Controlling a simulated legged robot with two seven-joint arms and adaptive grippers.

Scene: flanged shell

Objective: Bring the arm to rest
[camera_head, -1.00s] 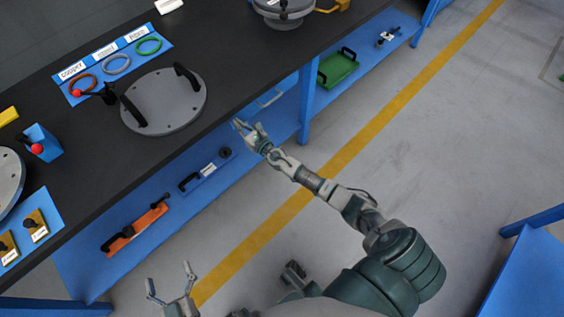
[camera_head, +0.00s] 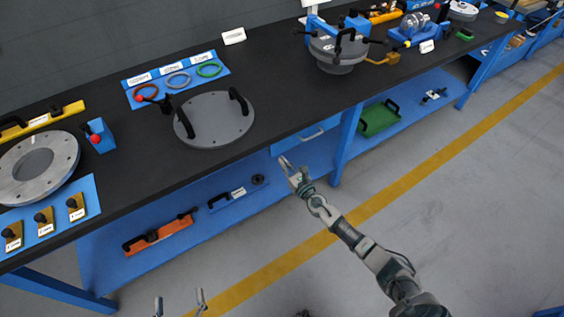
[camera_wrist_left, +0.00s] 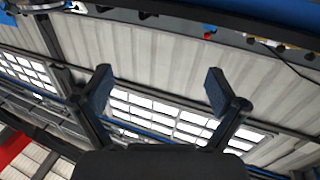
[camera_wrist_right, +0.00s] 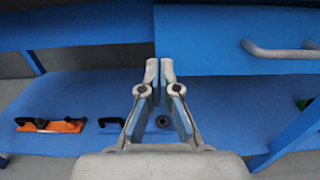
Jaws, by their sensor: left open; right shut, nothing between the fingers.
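My right arm reaches in from the lower right of the head view. Its gripper (camera_head: 290,166) is in front of the bench's front side, below the top edge. In the right wrist view the same gripper (camera_wrist_right: 160,75) has its fingertips together with nothing between them. My left gripper (camera_head: 180,303) shows only its fingertips at the bottom edge of the head view, over the floor. In the left wrist view its two fingers (camera_wrist_left: 160,92) are wide apart and empty, with the ceiling and windows behind them.
The black bench top (camera_head: 270,113) carries a grey handled disc (camera_head: 214,120), three rings on a blue mat and a flanged shell (camera_head: 338,50). A lower blue shelf (camera_head: 110,245) holds an orange tool (camera_head: 160,234) and a green tray (camera_head: 380,118). The floor (camera_head: 440,200) is open.

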